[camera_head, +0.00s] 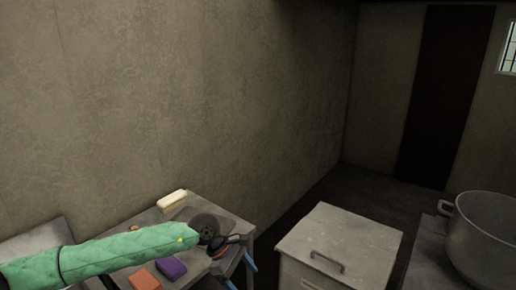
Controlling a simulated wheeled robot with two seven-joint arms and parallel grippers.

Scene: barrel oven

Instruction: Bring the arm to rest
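My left arm (130,250), in a green quilted sleeve, comes in from the left and reaches over a grey worktable (140,219). Its end, with my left gripper (208,230), is at the table's right side, beside a dark round shape and a dark and orange object (229,241). The fingers cannot be made out there, so I cannot tell whether they hold anything. My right gripper is out of view.
A cream block (172,200) lies behind my arm; purple (172,267) and orange (145,279) blocks lie in front. A grey cabinet (340,240) with a top handle and a large metal pot (482,240) stand right. A wall is behind the table.

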